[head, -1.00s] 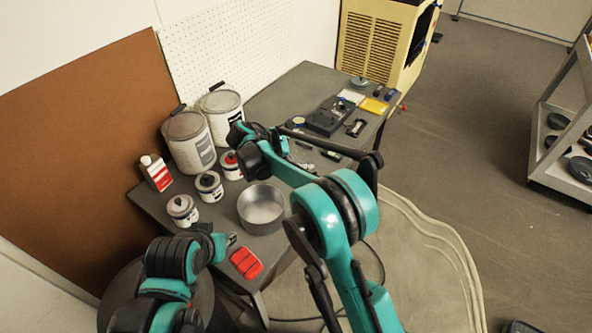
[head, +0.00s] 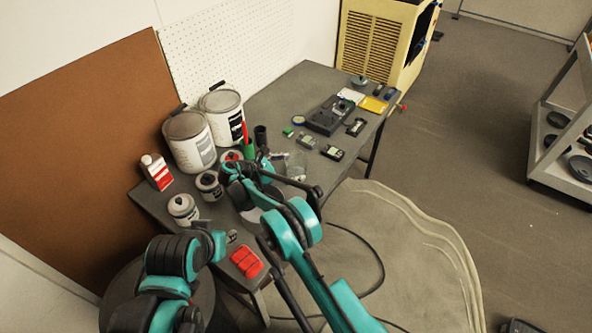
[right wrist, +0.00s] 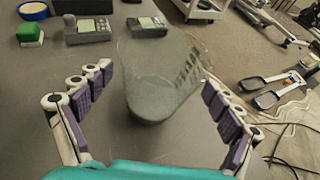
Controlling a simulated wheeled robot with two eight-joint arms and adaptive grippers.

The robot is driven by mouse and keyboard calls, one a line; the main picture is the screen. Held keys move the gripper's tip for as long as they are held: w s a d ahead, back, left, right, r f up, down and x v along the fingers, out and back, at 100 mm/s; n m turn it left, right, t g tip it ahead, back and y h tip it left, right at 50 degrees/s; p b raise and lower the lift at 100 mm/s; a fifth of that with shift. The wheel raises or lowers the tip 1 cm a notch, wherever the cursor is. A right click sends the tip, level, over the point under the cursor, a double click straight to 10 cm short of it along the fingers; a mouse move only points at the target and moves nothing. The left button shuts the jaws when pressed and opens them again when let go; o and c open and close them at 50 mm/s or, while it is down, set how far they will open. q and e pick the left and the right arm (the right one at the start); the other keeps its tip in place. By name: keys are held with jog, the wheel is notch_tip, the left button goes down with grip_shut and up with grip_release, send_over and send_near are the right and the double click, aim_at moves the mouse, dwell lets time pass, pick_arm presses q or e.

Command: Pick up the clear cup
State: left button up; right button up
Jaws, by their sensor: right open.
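The clear cup (right wrist: 158,75) is see-through and stands between the two spread fingers of my right gripper (right wrist: 156,82) in the right wrist view. A gap shows on each side, so the fingers do not appear to touch it. In the head view the cup (head: 297,162) is faint on the table, just beyond the right gripper (head: 280,172), which is open and partly hides it. My left gripper (head: 228,240) is low at the table's near left edge; its fingers are too small to read.
The metal pan (head: 236,194) is partly hidden by my right arm. Paint buckets (head: 188,142), small cans (head: 183,208) and a green cup (head: 248,150) stand to the left. A red block (head: 246,262) lies at the near edge. Small devices (head: 332,152) lie beyond the cup.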

jog(key=x, duration=0.5)
jog(key=shift+w+d+f, duration=0.1)
jog(key=shift+w, duration=0.15)
jog(key=c, duration=1.4)
